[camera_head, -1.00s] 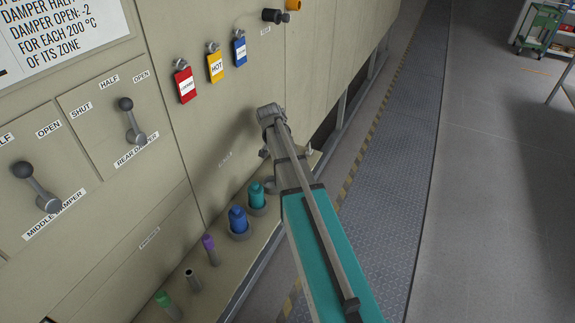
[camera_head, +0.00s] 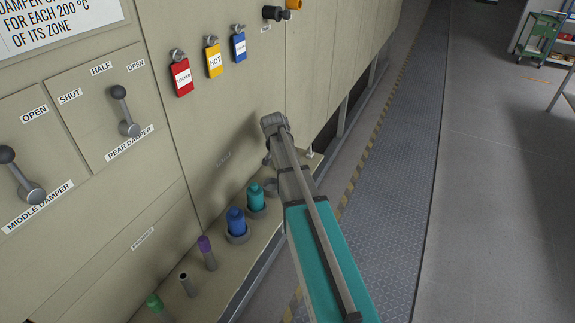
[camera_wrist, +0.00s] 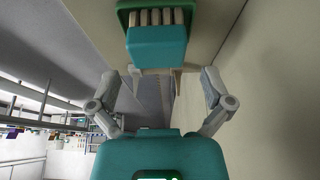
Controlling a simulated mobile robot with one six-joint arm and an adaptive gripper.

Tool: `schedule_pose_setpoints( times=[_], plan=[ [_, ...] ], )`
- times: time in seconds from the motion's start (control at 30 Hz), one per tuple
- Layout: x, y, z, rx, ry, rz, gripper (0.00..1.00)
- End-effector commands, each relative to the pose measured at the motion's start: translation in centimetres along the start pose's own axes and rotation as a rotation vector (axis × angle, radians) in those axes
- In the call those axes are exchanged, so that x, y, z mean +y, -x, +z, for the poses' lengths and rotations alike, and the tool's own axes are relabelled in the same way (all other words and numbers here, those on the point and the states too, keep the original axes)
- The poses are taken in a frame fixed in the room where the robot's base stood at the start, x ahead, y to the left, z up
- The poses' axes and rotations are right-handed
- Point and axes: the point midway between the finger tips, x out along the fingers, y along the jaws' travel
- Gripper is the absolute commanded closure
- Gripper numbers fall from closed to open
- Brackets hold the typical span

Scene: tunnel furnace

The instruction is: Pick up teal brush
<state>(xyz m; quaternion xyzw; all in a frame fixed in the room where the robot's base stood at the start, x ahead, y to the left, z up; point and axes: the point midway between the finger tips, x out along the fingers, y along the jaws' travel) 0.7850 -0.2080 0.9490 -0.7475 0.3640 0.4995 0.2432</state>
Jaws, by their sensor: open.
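My gripper (camera_wrist: 160,106) is open, its two grey fingers spread left and right in the wrist view, with nothing between the tips. Beyond them, at the top of that view, is a teal block with pale bristle-like tufts (camera_wrist: 156,48), seemingly the teal brush. A green frame or tray (camera_wrist: 124,17) borders the tufts. In the head view my gripper (camera_head: 273,125) is beside the furnace panel, above the ledge; its fingers are too small to read there. I cannot make out the brush in the head view; my arm may hide it.
The ledge (camera_head: 215,283) bears a teal cylinder (camera_head: 256,198), a blue one (camera_head: 236,221), a purple-topped one (camera_head: 206,252), a dark-topped one (camera_head: 187,284) and a green one (camera_head: 156,305). Tags (camera_head: 214,61) and damper levers (camera_head: 124,110) project from the panel. The walkway (camera_head: 390,180) is clear.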

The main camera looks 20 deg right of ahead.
Motion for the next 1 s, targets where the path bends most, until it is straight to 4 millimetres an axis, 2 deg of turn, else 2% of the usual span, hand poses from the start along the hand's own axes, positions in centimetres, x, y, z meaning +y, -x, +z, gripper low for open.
schedule_pose_setpoints(
  times=[0.27, 0.8, 1.0],
  plan=[
    [0.1, -0.4, 0.0, 0.000, -0.001, 0.000, 0.00],
    [0.3, -4.5, -0.1, 0.000, -0.001, 0.001, 0.00],
    [0.4, -5.2, -0.2, 0.000, -0.001, 0.001, 0.00]
  ],
)
